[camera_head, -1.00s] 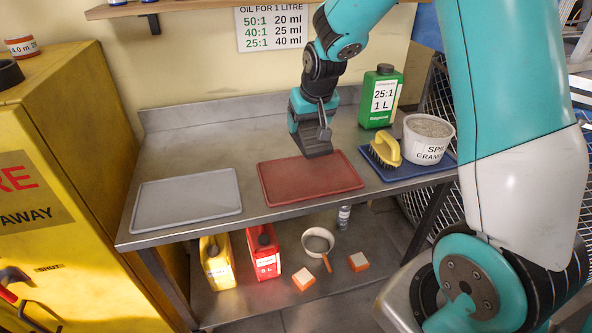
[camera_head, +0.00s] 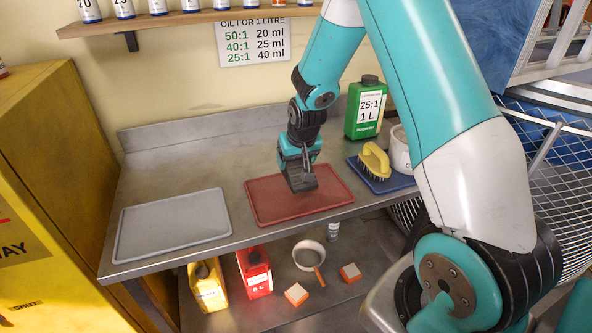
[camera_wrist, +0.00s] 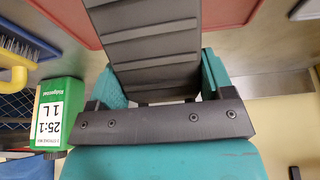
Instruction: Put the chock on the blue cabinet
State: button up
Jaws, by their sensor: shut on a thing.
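The chock (camera_head: 302,181) is a dark grey ridged wedge held in my gripper (camera_head: 298,160). In the head view it shows in front of the red tray's back half; whether it touches the tray I cannot tell. In the wrist view the ridged chock (camera_wrist: 150,50) fills the top middle, between the teal fingers of my gripper (camera_wrist: 160,85). A blue mottled panel (camera_head: 475,35) at the top right of the head view may be the blue cabinet; only part shows, and its top is out of view.
A yellow cabinet (camera_head: 60,170) stands left. A wire mesh basket (camera_head: 545,170) is at right. A wall shelf (camera_head: 180,20) hangs above.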

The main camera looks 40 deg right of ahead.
aim_at(296, 173)
jog(key=shift+f, duration=2.2)
jog(key=shift+f, duration=0.1)
jog(key=o, duration=1.4)
